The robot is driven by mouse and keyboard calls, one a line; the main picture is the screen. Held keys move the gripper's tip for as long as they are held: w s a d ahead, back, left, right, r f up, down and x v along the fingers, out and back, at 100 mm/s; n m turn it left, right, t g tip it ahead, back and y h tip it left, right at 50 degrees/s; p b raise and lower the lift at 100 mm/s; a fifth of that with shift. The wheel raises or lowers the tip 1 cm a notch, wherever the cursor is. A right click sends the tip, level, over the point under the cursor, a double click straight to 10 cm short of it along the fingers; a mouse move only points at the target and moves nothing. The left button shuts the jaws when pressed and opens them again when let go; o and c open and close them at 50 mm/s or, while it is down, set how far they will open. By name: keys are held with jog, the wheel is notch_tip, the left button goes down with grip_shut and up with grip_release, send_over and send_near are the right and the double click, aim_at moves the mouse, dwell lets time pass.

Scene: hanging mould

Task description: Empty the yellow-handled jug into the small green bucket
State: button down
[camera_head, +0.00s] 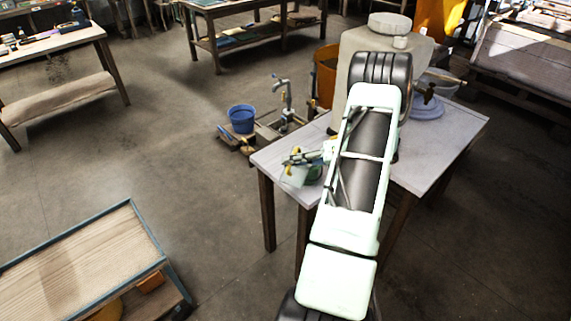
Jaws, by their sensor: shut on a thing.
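My gripper (301,158) is at the left end of the white-topped table, at the end of my arm, which reaches across the table. It is shut on the yellow handle (291,159) of a pale, see-through jug (293,177). The jug is at the table's left front edge and looks tilted; its contents are too small to tell. The small green bucket (315,173) is just right of the jug, partly hidden by the gripper and arm. I cannot tell whether the jug's mouth is over the bucket.
A blue bucket (242,119) and a standing tap (285,90) are left of the table. A low wooden platform (80,262) is front left. Open floor lies between.

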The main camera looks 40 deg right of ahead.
aim_at(287, 172)
jog(key=shift+s+a+f+n+h+b, duration=0.2)
jog(key=shift+a+f+n+h+b, duration=0.3)
jog(key=shift+b, duration=0.55)
jog(key=n+b, duration=0.1)
jog(key=h+b, duration=0.1)
jog(key=n+b, duration=0.1)
jog(key=b, duration=0.1)
jog(key=shift+s+a+n+t, duration=0.25)
jog(key=shift+a+n+t, duration=0.05)
jog(key=shift+a+t, duration=0.1)
jog(key=n+h+b, duration=0.1)
jog(key=b, duration=0.3)
jog(key=a+n+t+h+b, duration=0.1)
jog(key=b, duration=0.3)
jog(key=shift+s+a+f+n+h, duration=0.15)
jog(key=shift+s+n+h, duration=0.15)
jog(key=shift+n+h, duration=0.1)
jog(key=shift+s+a+n+b, duration=0.15)
jog(key=shift+n+b, duration=0.15)
jog(key=shift+b, duration=0.45)
jog(key=shift+r+t, duration=0.2)
jog(key=shift+t, duration=0.1)
jog(key=shift+a, duration=0.1)
